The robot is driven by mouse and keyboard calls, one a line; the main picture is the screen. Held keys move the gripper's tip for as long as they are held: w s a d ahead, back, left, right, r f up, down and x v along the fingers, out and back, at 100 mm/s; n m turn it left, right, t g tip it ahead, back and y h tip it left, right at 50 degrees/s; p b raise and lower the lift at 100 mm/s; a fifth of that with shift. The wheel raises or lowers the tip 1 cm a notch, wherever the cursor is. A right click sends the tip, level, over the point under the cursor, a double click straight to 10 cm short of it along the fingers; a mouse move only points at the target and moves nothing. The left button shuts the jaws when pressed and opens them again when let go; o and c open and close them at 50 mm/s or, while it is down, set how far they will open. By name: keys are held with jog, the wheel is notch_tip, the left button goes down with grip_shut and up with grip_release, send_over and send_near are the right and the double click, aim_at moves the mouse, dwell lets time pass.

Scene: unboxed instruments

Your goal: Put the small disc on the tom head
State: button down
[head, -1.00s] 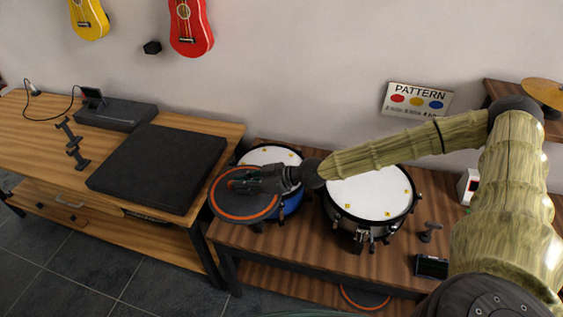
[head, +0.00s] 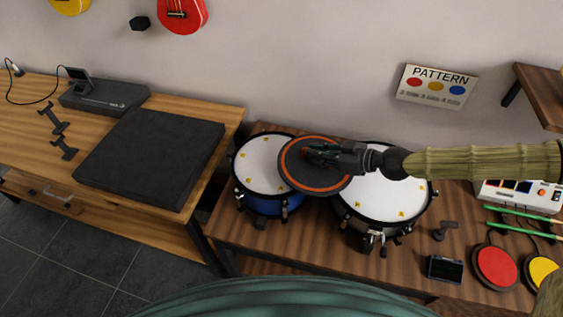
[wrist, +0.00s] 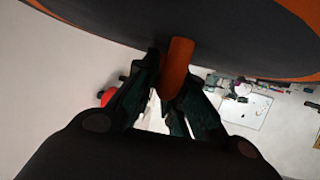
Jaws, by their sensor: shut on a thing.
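The disc (head: 309,180) is dark grey with an orange ring near its rim. My gripper (head: 326,153) is shut on an orange tab of it, which shows in the wrist view (wrist: 180,62). The disc hangs across the gap between two drums and hides the right edge of the blue drum's head and the left edge of the silver drum's head. The blue drum (head: 268,205), which looks like the tom, has a bare white head (head: 262,165). The silver drum (head: 388,200) stands to its right. I cannot tell the disc's height above the heads.
Both drums stand on a wooden table (head: 310,232). A small stand (head: 445,230), a dark box (head: 445,268), a red pad (head: 495,266), a yellow pad (head: 543,274) and green sticks (head: 520,231) lie to the right. A black slab (head: 150,160) lies on the left table.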

jog(key=shift+n+g+y, duration=0.4)
jog(key=shift+n+g, duration=0.2)
jog(key=shift+n, duration=0.1)
jog(key=s+a+b, duration=0.1)
jog(key=a, duration=0.1)
jog(key=s+a+b, duration=0.1)
jog(key=a, duration=0.1)
jog(key=s+a+b, duration=0.1)
jog(key=s+a, duration=0.1)
jog(key=shift+a+r, duration=0.2)
jog(key=shift+a, duration=0.05)
jog(key=s+a+n+g+b, duration=0.1)
jog(key=s+a+g+b, duration=0.1)
jog(key=s+a+b, duration=0.4)
jog(key=p, duration=0.3)
send_over(273, 162)
jog(key=shift+f, duration=0.7)
jog(key=shift+w+f+p, duration=0.1)
jog(key=shift+f+p, duration=0.6)
jog(key=shift+f, duration=1.05)
jog(key=shift+f, duration=0.15)
jog(key=c, duration=1.5)
grip_release()
